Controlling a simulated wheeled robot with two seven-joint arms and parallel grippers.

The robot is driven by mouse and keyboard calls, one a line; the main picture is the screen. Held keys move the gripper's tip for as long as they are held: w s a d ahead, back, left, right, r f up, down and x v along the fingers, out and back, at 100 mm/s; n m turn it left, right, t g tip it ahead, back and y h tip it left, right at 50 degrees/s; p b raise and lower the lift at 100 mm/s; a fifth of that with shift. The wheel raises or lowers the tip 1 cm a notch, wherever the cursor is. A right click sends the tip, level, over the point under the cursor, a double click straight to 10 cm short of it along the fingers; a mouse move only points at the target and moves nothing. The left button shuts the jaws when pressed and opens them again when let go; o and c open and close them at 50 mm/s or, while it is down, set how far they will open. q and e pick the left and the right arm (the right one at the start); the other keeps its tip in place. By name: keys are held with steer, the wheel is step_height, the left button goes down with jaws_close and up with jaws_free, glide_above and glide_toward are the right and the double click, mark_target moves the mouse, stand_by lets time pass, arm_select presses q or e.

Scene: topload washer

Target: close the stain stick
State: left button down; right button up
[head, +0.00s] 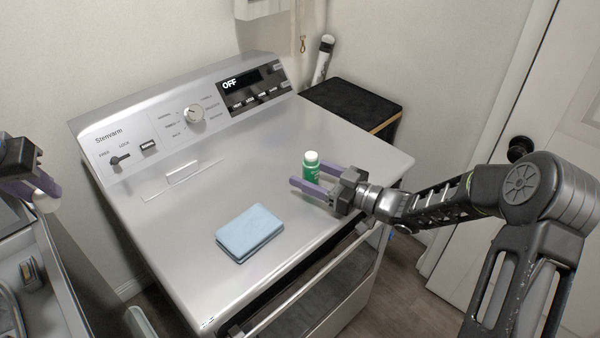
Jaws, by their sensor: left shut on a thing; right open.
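The stain stick appears to be the small green bottle with a white top (311,167), standing upright on the washer's top near the right side. My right gripper (308,178) is open, with its purple fingers on either side of the bottle; I cannot tell whether they touch it. My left gripper (40,193) is at the far left edge, away from the washer top. It is shut on a small whitish thing (46,204), mostly hidden by the fingers, so I cannot tell what it is.
The washer's flat top (150,225) carries a light blue sponge-like block (249,232) near the front. A control panel (194,112) rises at the back. A black-topped stand (355,105) is behind right, and a sink (15,290) is at the lower left.

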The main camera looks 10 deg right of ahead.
steer(key=shift+c, duration=0.5)
jaws_close()
